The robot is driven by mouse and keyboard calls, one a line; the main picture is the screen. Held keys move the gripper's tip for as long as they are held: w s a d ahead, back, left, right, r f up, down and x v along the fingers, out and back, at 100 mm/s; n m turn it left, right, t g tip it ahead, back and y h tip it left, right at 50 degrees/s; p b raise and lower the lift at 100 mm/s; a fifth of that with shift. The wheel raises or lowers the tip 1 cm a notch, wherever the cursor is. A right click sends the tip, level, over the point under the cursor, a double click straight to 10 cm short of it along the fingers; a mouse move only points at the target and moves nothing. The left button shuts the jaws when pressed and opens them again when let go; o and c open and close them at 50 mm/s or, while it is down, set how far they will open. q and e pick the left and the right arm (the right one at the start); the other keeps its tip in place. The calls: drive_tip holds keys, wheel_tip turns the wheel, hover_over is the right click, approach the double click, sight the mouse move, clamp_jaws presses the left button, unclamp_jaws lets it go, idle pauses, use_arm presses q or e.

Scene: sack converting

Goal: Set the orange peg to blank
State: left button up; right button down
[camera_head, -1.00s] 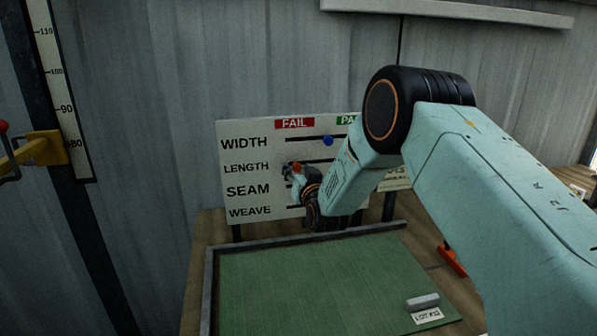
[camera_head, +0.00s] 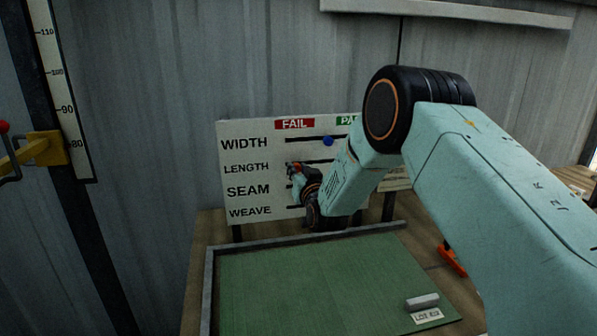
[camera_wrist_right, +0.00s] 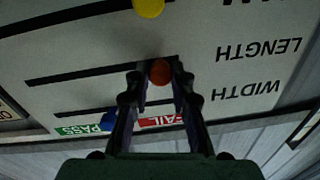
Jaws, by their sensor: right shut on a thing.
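The white board (camera_head: 262,155) has rows WIDTH, LENGTH, SEAM and WEAVE, with dark slots under red FAIL and green PASS labels. The orange peg (camera_wrist_right: 160,72) sits in the LENGTH slot near its FAIL end. My right gripper (camera_wrist_right: 160,80) is shut on it, one finger on each side. In the head view my right gripper (camera_head: 293,172) is at the left end of the LENGTH row and mostly hides the peg. The right part of the board is hidden behind my arm. My left gripper is not in view.
A blue peg (camera_head: 327,141) is in the WIDTH slot, above my gripper. A yellow peg (camera_wrist_right: 148,8) is in the SEAM slot, close by. A green mat (camera_head: 310,285) with a grey rim lies below the board, holding a grey bar (camera_head: 422,301) and a label.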

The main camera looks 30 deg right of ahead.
drive_tip(key=d, duration=0.2)
drive_tip(key=s+d, duration=0.1)
drive_tip(key=d, duration=0.2)
drive_tip(key=s+d, duration=0.1)
drive_tip(key=d, duration=0.2)
drive_tip(key=shift+d, duration=0.2)
drive_tip(key=shift+a, duration=0.1)
drive_tip(key=c, duration=1.1)
unclamp_jaws()
drive_tip(key=shift+c, duration=0.2)
drive_tip(key=v, duration=1.2)
